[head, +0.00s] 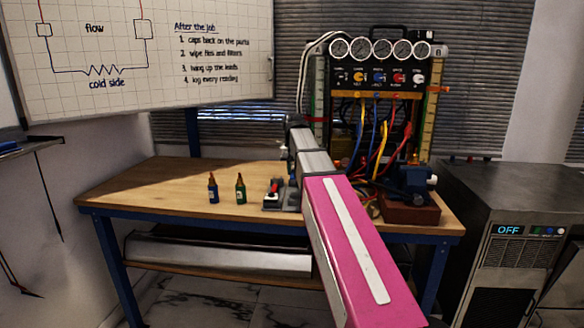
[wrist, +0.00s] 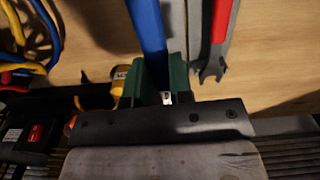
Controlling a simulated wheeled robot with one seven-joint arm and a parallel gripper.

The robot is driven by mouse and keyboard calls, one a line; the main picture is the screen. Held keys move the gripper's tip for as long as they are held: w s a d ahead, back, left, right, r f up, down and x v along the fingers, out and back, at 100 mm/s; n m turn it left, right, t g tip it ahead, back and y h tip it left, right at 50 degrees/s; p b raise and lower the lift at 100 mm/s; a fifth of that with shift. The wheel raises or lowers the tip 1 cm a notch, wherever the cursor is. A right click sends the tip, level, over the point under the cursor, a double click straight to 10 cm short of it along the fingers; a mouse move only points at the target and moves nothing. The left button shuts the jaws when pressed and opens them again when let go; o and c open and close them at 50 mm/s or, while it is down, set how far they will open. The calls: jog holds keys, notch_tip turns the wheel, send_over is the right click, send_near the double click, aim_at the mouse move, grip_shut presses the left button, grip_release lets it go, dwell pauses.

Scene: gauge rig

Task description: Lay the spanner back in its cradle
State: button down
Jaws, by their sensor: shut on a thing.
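In the wrist view my gripper (wrist: 154,84) is closed with its green fingers around a long blue bar (wrist: 148,25), which looks like a spanner's handle. Its far end leaves the top of the picture, and no jaw of it shows. A red-handled spanner (wrist: 218,28) with a grey open jaw lies to the right on the wood, apart from my fingers. A grey strip (wrist: 194,25) runs between the two. I cannot make out the cradle for certain.
On the bench (head: 150,185) stand a blue bottle (head: 213,190), a green bottle (head: 240,190) and a small grey fixture (head: 272,207) with a red part. The bench's left is clear.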

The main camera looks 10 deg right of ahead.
jog(key=shift+f, duration=0.1)
dwell(0.3)
jog(key=shift+f, duration=2.6)
jog(key=shift+f, duration=0.8)
jog(key=c, duration=0.9)
grip_release()
jog(key=shift+c, duration=0.2)
jog(key=shift+r, duration=0.1)
notch_tip(320, 180, up, 11)
jog(key=shift+f, duration=0.15)
